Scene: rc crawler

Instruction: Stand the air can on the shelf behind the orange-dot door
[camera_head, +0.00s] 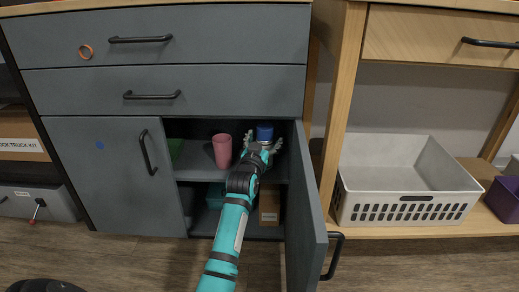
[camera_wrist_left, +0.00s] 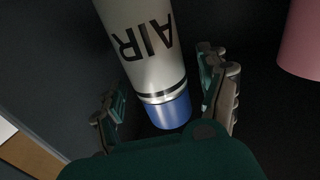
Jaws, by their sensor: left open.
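The air can (camera_wrist_left: 143,47) is white with black AIR lettering and a blue end. In the head view only its blue part (camera_head: 265,133) shows, inside the open cabinet at shelf height. My left gripper (camera_head: 262,147) reaches in over the shelf (camera_head: 203,173), and its open fingers (camera_wrist_left: 168,103) are on either side of the can near the blue end. A gap shows beside the can, so it does not look gripped. I cannot tell whether its base rests on the shelf. The right-hand door (camera_head: 306,215) stands open; no dot shows on it. My right gripper is not in view.
A pink cup (camera_head: 222,150) stands left of the can on the shelf; it also shows in the left wrist view (camera_wrist_left: 302,42). A brown box (camera_head: 269,205) is below. The closed left door (camera_head: 105,170) has a blue dot. A white basket (camera_head: 400,180) stands right of the cabinet.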

